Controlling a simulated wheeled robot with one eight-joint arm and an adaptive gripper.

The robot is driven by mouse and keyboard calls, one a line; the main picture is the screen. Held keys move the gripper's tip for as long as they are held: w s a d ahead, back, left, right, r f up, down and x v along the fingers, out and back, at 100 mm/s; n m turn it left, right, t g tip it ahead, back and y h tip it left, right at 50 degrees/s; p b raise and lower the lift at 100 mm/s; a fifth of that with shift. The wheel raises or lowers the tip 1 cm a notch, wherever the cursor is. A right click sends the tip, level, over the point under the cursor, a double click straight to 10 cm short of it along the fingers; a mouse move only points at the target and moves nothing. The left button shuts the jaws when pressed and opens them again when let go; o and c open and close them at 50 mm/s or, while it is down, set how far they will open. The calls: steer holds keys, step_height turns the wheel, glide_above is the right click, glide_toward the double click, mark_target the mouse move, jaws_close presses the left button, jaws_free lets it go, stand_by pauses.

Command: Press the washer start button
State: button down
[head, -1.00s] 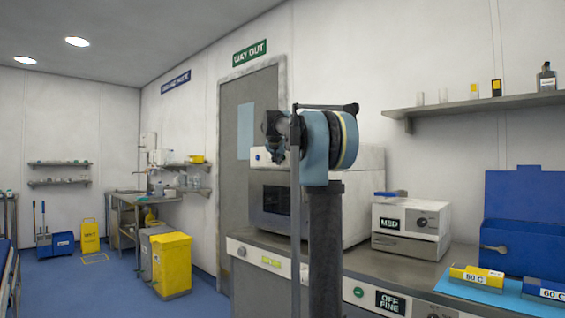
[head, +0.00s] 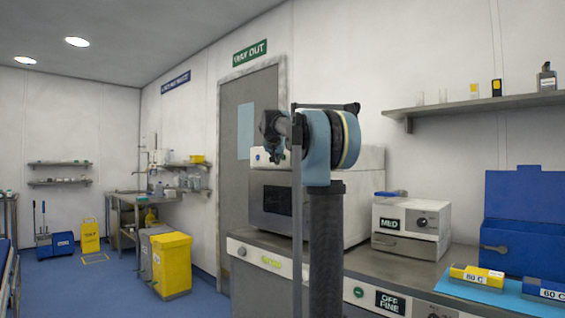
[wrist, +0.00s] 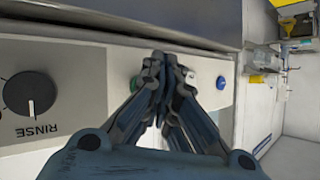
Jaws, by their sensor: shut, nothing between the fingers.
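The washer appears to be the large white machine with a dark window (head: 340,215) on the counter, partly hidden behind my arm. Its front panel fills much of the wrist view (wrist: 75,75), with a black dial marked RINSE (wrist: 30,95), upside down here, a green button (wrist: 136,84) and a blue button (wrist: 221,83). The blue button also shows in the head view (head: 257,157). No label is readable on either button. My gripper (wrist: 160,62) is shut and empty. Its fingertips lie between the two buttons in the picture, closer to the green one and partly covering it. Contact cannot be told.
A small white unit marked MED (head: 405,222) stands right of the washer. Farther right are a blue box (head: 522,240) and a yellow block (head: 476,277) on a blue mat. A shelf (head: 480,105) hangs above. Floor at the left is open beside a yellow bin (head: 172,265).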

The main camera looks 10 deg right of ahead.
steer(key=shift+a, duration=0.1)
steer(key=shift+s+a, duration=0.75)
steer(key=shift+a, duration=0.25)
steer(key=shift+s+a, duration=0.75)
steer(key=shift+a, duration=0.25)
steer(key=s+d+f+n+g, duration=0.1)
steer(key=s+d+f+g, duration=0.2)
steer(key=s+f, duration=1)
steer(key=s+d+f+n+g, duration=0.1)
steer(key=s+d+f+g, duration=0.1)
steer(key=s+f, duration=1.05)
steer(key=s+a+f+n+g+y, duration=0.3)
steer(key=s+f+n+g, duration=0.1)
steer(key=s+f, duration=2.3)
steer(key=shift+s+a+f+g, duration=0.2)
steer(key=shift+s+f+g, duration=0.15)
steer(key=shift+s, duration=0.75)
